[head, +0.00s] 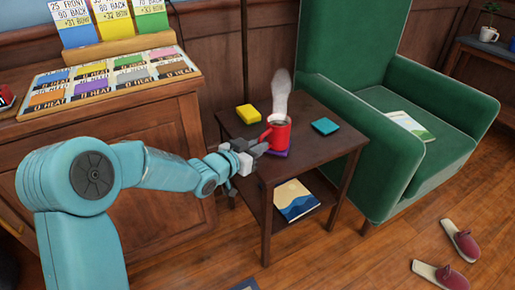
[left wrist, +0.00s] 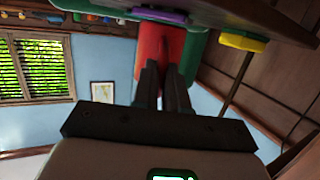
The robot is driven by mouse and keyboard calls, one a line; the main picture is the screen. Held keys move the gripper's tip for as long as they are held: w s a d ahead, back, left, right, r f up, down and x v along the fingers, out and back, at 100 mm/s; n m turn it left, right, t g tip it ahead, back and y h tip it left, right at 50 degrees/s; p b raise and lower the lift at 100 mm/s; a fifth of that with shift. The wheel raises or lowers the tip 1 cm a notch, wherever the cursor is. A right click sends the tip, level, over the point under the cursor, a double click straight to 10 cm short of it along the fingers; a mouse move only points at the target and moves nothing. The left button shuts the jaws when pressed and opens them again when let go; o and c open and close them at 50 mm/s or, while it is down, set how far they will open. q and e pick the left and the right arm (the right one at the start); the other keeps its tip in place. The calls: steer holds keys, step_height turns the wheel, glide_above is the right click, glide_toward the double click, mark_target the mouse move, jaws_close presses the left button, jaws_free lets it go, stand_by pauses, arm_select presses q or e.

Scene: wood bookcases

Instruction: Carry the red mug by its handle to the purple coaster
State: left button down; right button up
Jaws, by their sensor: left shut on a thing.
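The red mug (head: 279,132) is upright at the side table, with dark liquid and a pale plume of steam above it. The purple coaster (head: 279,154) shows right under the mug, partly hidden by it and by my fingers. I cannot tell whether the mug's base touches it. My left gripper (head: 258,149) comes in from the left and is shut on the mug's handle. In the left wrist view the fingers meet at the red mug (left wrist: 152,42), with the purple coaster (left wrist: 160,15) at its base end. My right gripper is not in view.
The side table (head: 318,142) also holds a yellow coaster (head: 248,114) and a teal coaster (head: 325,126). A book (head: 296,200) lies on its lower shelf. A green armchair (head: 385,120) stands close on the right, a wooden cabinet (head: 130,130) on the left. Slippers (head: 460,240) lie on the floor.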

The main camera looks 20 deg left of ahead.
arm_select(q)
steer(key=shift+f, duration=0.2)
steer(key=c, duration=1.2)
jaws_free()
steer(key=shift+o, duration=0.2)
